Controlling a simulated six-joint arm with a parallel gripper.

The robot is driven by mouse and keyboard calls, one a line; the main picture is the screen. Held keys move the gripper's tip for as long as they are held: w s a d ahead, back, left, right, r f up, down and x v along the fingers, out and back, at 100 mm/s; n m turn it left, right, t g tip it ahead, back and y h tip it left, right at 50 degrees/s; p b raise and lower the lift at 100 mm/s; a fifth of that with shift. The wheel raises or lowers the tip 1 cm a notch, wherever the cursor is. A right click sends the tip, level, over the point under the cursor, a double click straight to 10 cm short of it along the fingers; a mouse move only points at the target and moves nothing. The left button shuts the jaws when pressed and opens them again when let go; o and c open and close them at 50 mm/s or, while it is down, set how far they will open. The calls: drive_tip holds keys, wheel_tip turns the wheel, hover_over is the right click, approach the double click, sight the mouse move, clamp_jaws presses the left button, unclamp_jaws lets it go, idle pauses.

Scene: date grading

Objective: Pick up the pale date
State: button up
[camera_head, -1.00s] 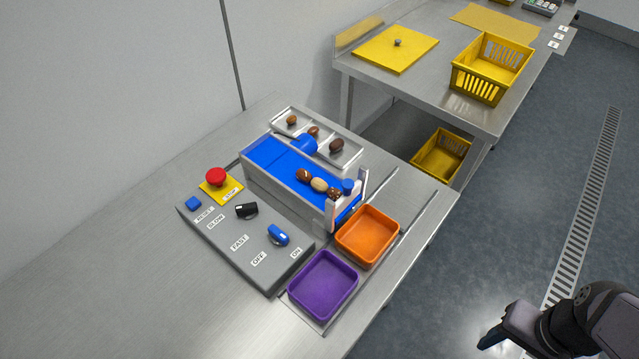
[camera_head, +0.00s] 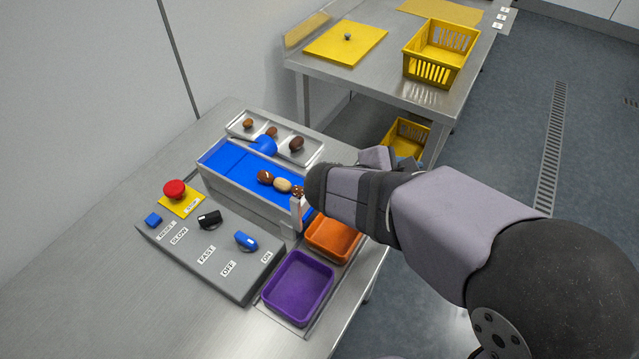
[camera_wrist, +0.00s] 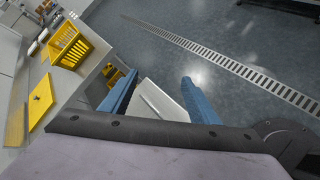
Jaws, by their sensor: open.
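The pale date (camera_head: 282,185) lies on the blue belt (camera_head: 228,163) of the small conveyor, in a row between a reddish-brown date (camera_head: 265,177) and a dark date (camera_head: 298,190). The dark one is partly hidden by my arm. My gripper (camera_wrist: 158,78) shows in the wrist view with its two blue fingers apart and nothing between them. It points toward the floor and the table edge, and no date on the belt shows in that view. In the head view my wrist stands at the belt's right end, to the right of the pale date.
An orange tray (camera_head: 333,240) and a purple tray (camera_head: 298,288) sit by the belt end. A control box (camera_head: 205,245) with knobs and a red button (camera_head: 174,189) is in front. Behind the belt, a metal tray (camera_head: 314,148) holds three brown dates. Yellow crates (camera_head: 437,67) stand beyond.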

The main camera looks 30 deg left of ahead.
drive_tip(key=s+a+r+n+t+y, duration=0.1)
drive_tip(key=a+r+n+t, duration=0.1)
drive_tip(key=a, duration=0.4)
drive_tip(key=s+a+r+n+t+y, duration=0.1)
drive_tip(key=a+r+n+y, duration=0.15)
drive_tip(key=a, duration=0.25)
drive_tip(key=r+n+t+y+b, duration=0.1)
drive_tip(key=n+t+y+b, duration=0.1)
drive_tip(key=n+y, duration=0.2)
hover_over(279, 187)
drive_tip(key=w, duration=0.1)
drive_tip(key=shift+w+a+r, duration=0.1)
drive_tip(key=shift+w+a, duration=0.05)
drive_tip(key=shift+a, duration=0.25)
drive_tip(key=s+f+n+h, duration=0.1)
drive_tip(key=s+f, duration=0.1)
drive_tip(key=s, duration=0.1)
drive_tip(key=s+f+n+h+p, duration=0.1)
drive_tip(key=s+f+n, duration=0.1)
drive_tip(key=s, duration=0.1)
drive_tip(key=s+d+f+n+h, duration=0.1)
drive_tip(key=s+f, duration=0.1)
drive_tip(key=s, duration=0.1)
drive_tip(key=shift+s+f+p, duration=0.35)
drive_tip(key=shift+s+f, duration=0.05)
drive_tip(key=shift+p+x, duration=0.6)
drive_tip(key=shift+x, duration=0.85)
drive_tip(key=shift+p+x, duration=0.9)
drive_tip(key=shift+x, duration=1.35)
